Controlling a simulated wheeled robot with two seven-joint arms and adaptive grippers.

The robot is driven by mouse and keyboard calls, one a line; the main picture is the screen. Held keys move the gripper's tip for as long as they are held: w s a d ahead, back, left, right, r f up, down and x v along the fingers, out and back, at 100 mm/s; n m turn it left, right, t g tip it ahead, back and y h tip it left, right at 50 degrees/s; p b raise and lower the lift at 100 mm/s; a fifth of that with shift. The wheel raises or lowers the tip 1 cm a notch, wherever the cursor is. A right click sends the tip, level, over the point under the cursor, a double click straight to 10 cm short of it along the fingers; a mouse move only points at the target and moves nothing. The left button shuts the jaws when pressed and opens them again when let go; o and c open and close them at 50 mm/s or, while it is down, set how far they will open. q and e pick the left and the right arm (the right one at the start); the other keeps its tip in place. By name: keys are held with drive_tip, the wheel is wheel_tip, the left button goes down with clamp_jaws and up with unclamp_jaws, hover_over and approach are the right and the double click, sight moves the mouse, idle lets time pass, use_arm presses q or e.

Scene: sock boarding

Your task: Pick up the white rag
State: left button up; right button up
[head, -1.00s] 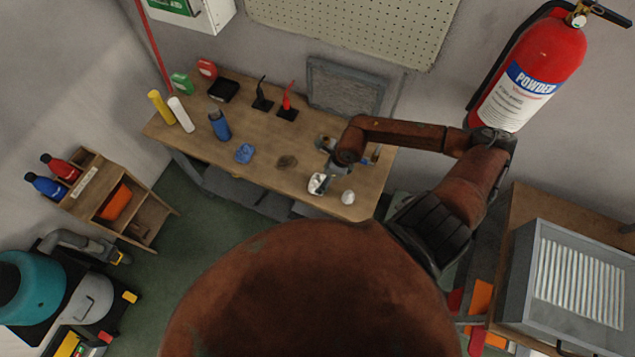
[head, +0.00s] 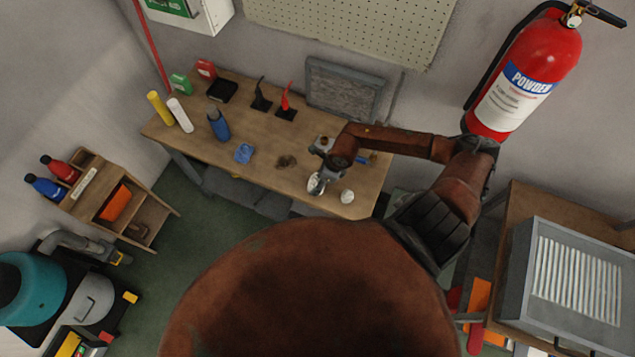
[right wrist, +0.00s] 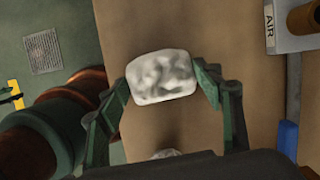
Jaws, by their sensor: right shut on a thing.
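The white rag (right wrist: 161,77) is a crumpled white bundle between the two fingers of my right gripper (right wrist: 164,82) in the right wrist view. One finger presses on each side of it, so the gripper is shut on it. In the head view the rag (head: 313,186) is at the right front of the wooden workbench (head: 225,158), partly hidden by my right gripper (head: 317,180). I cannot tell whether it still touches the bench top. My left gripper is out of view.
A small whitish lump (head: 347,197) lies just right of the rag. A blue cloth (head: 244,153) and a dark brown one (head: 286,161) lie to its left. A blue bottle (head: 219,125) stands farther left. A grey framed panel (head: 343,91) stands at the back.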

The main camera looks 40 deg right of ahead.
drive_tip(key=c, duration=0.4)
drive_tip(key=shift+r, duration=0.1)
drive_tip(key=shift+r, duration=0.5)
drive_tip(key=s+a+r+b, duration=0.1)
drive_tip(key=s+a+r, duration=0.2)
drive_tip(key=r, duration=0.1)
drive_tip(key=s+a+r+b, duration=0.1)
drive_tip(key=s+a+r, duration=0.2)
drive_tip(key=s+r, duration=0.1)
drive_tip(key=s+a+r+b, duration=0.1)
drive_tip(key=s+a+r, duration=0.2)
drive_tip(key=r, duration=0.1)
drive_tip(key=shift+s, duration=0.35)
drive_tip(key=o, duration=0.6)
drive_tip(key=c, duration=0.4)
drive_tip(key=shift+w+f, duration=0.1)
drive_tip(key=shift+c, duration=0.4)
